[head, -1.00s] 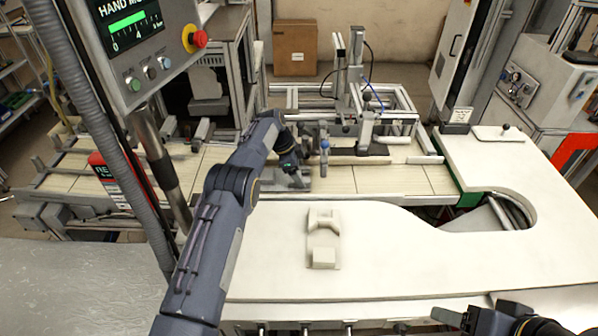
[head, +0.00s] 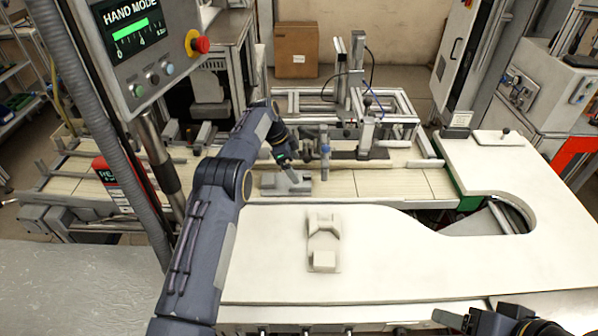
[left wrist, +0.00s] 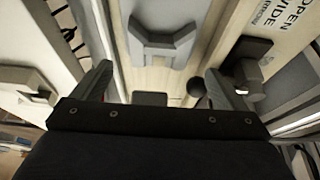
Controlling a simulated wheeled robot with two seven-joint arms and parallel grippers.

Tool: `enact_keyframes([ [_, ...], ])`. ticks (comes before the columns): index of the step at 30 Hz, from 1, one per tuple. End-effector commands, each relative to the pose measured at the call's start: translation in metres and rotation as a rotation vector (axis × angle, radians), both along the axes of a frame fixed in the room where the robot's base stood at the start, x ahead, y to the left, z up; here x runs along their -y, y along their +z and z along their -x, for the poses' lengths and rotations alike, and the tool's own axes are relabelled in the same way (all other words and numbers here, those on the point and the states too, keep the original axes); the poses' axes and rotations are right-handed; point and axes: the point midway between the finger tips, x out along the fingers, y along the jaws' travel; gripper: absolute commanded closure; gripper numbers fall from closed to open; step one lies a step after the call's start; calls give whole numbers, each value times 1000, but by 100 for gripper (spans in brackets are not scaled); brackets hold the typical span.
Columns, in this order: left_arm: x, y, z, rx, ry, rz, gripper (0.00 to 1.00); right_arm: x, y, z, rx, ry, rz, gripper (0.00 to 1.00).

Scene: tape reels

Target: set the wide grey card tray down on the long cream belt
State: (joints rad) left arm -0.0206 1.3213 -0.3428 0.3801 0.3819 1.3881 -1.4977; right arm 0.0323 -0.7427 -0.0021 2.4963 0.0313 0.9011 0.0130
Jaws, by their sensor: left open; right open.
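The wide grey card tray (head: 284,184) lies flat on the long cream belt (head: 340,184), near the belt's front edge. In the left wrist view the grey tray (left wrist: 163,42) sits on the pale belt surface beyond my fingers. My left gripper (head: 289,163) is open and empty, just above and behind the tray in the head view and apart from it. Its two spread fingers (left wrist: 158,72) show in the wrist view with nothing between them. My right gripper (head: 450,318) is at the bottom right edge, partly cut off, open and away from the tray.
A pale moulded holder (head: 323,258) rests on the cream counter (head: 400,265). A metal frame with a post (head: 357,75) stands over the belt, right of my left gripper. A control panel (head: 140,50) hangs at left. Bare belt lies right of the tray.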

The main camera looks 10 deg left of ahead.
Motion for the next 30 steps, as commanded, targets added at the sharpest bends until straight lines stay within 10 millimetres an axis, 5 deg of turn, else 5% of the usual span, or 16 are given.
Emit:
enact_keyframes([
  [9,-22,52,4,0,-1,1,6,0,1,0,0,0,0,39],
  [20,-31,66,11,-19,28,5,6,0,1,0,0,0,0,39],
  [25,-53,84,46,-122,184,36,6,0,1,0,0,0,0,39],
  [30,-67,102,121,-283,392,74,6,0,1,0,0,0,0,39],
])
